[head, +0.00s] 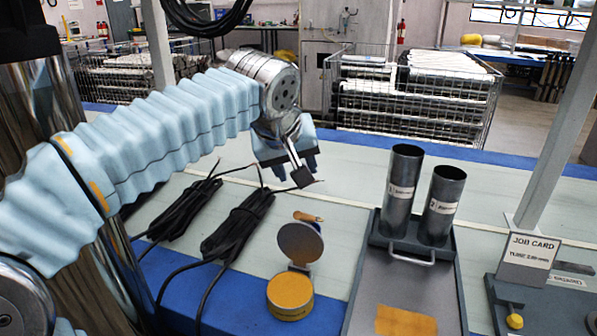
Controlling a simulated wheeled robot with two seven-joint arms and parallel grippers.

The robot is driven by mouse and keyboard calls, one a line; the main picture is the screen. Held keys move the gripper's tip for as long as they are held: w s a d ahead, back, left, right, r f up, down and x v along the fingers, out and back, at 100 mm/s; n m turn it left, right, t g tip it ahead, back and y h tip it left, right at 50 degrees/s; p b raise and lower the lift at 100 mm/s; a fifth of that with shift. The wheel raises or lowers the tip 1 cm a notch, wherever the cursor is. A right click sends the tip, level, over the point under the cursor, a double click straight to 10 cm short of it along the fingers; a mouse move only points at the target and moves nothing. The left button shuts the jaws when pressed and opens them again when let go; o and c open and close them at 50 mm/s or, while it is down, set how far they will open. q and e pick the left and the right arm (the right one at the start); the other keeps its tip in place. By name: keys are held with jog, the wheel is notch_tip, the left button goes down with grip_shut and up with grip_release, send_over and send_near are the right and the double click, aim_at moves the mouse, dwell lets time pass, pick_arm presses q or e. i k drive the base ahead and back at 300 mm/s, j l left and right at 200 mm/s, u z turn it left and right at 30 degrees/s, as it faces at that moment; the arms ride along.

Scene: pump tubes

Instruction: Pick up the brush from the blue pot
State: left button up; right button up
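A small round pot (290,296) with orange-yellow contents and sides stands on the blue-edged bench. It looks yellow, not blue. Its round grey lid (300,243) is tilted up behind it. A short wooden-coloured piece (308,217) shows just behind the lid's top edge; it may be the brush handle, but the rest of it is hidden. My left gripper (303,176) is above and beyond the pot, apart from it. Its dark fingertips are small and seen at an angle, so I cannot tell their opening. My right gripper is not in view.
Bundles of black cable (237,225) lie left of the pot. To the right, a grey tray (363,300) bears two upright metal tubes (400,190) and an orange cloth (405,322). A job card stand (531,250) and post are farther right. Bench behind the tubes is clear.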

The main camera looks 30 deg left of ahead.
aim_at(309, 218)
jog(key=k+l, duration=0.15)
jog(key=k, duration=0.35)
jog(key=k+l, duration=0.2)
jog(key=k, duration=0.3)
